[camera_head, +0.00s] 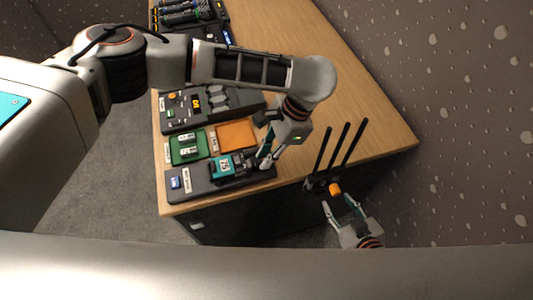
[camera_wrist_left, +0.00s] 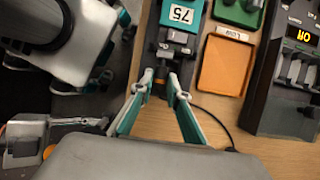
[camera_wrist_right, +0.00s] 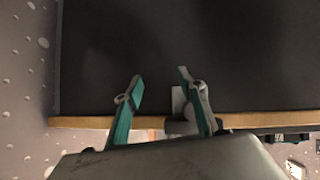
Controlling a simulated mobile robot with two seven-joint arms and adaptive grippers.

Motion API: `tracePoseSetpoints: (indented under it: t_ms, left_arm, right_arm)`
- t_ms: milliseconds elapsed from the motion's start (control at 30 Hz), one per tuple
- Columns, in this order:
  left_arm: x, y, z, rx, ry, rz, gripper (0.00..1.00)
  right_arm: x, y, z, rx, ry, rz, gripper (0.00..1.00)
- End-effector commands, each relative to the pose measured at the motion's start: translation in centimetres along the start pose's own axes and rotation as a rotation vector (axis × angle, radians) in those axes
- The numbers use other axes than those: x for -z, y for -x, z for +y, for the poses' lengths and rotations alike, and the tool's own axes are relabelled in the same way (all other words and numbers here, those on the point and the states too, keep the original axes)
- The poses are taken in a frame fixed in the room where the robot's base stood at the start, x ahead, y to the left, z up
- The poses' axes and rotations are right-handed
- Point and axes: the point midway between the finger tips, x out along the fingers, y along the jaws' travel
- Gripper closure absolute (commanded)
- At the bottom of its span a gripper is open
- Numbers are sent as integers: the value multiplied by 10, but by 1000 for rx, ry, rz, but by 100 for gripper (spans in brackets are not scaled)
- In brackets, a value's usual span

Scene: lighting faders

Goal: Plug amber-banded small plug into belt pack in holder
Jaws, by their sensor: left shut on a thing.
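The belt pack (camera_head: 223,166) is teal, bears the number 75 and lies in a dark holder (camera_head: 205,186) at the table's near end. It also shows in the left wrist view (camera_wrist_left: 181,16). My left gripper (camera_wrist_left: 161,80) is at the pack's end, shut on a small dark plug (camera_wrist_left: 160,88) between its fingertips. The fingers hide most of the plug; its band colour and whether it touches the pack's socket I cannot tell. In the head view my left gripper (camera_head: 262,163) is just right of the pack. My right gripper (camera_wrist_right: 157,82) is open and empty, beyond the table's edge.
Behind the holder are a green tray (camera_head: 188,148), an orange tray (camera_head: 236,134) and a console with an amber display (camera_head: 196,101). A thin black cable (camera_wrist_left: 222,128) curves over the table. Three black antennas (camera_head: 335,150) rise near the right gripper.

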Motion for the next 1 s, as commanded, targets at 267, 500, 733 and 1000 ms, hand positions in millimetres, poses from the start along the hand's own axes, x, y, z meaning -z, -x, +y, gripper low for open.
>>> tracePoseSetpoints:
  t_ms: [267, 500, 733, 1000]
  left_arm:
    - [-2, 0, 0, 0, 1, 0, 100]
    - [-3, -1, 0, -1, 1, 0, 100]
    - [-5, -2, 0, -1, 1, 0, 100]
    - [-6, -2, 0, 0, 0, -1, 100]
  right_arm:
    - [6, 2, 1, -1, 1, 3, 60]
    - [10, 4, 2, -2, 1, 5, 60]
    - [13, 6, 3, -2, 2, 7, 60]
    - [17, 8, 4, -3, 2, 8, 60]
